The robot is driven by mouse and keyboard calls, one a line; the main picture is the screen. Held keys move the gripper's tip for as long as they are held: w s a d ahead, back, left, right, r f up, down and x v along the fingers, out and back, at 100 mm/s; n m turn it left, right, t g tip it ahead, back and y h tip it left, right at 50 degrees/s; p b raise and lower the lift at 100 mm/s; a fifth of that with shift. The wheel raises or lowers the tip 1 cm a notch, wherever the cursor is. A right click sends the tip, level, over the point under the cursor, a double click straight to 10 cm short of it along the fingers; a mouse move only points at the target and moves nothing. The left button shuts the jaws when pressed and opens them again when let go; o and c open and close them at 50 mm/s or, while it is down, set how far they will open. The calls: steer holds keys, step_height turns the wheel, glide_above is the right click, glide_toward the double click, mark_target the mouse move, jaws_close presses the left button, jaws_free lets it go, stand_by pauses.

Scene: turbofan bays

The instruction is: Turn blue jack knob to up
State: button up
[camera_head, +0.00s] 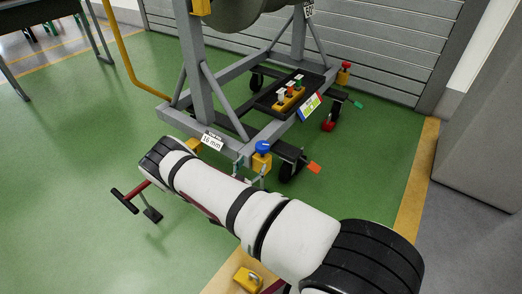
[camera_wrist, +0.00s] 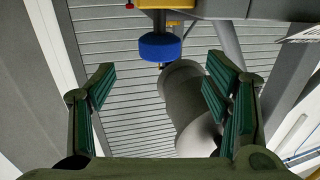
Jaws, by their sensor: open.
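The blue jack knob (camera_head: 262,147) sits on top of a yellow jack body (camera_head: 261,163) at the near right corner of the grey engine stand. In the wrist view the blue knob (camera_wrist: 160,46) appears upper middle, below a yellow part (camera_wrist: 166,4). My gripper (camera_wrist: 160,73) is open, with green-padded fingers left and right. The knob lies beyond the fingertips, in line with the gap between them, and nothing is held. The knob's turn position is not clear.
The grey stand (camera_head: 204,134) carries a tray (camera_head: 268,100) with coloured plugs. An orange tab (camera_head: 314,167) sticks out by the near caster. A red knob (camera_head: 346,66) is at the far corner. A yellow padlock-like object (camera_head: 247,279) lies low. Green floor is open at left.

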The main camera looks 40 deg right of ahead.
mark_target(260, 152)
steer(key=b+x, duration=0.3)
steer(key=x, duration=0.8)
steer(key=shift+s, duration=0.1)
steer(key=c, duration=1.2)
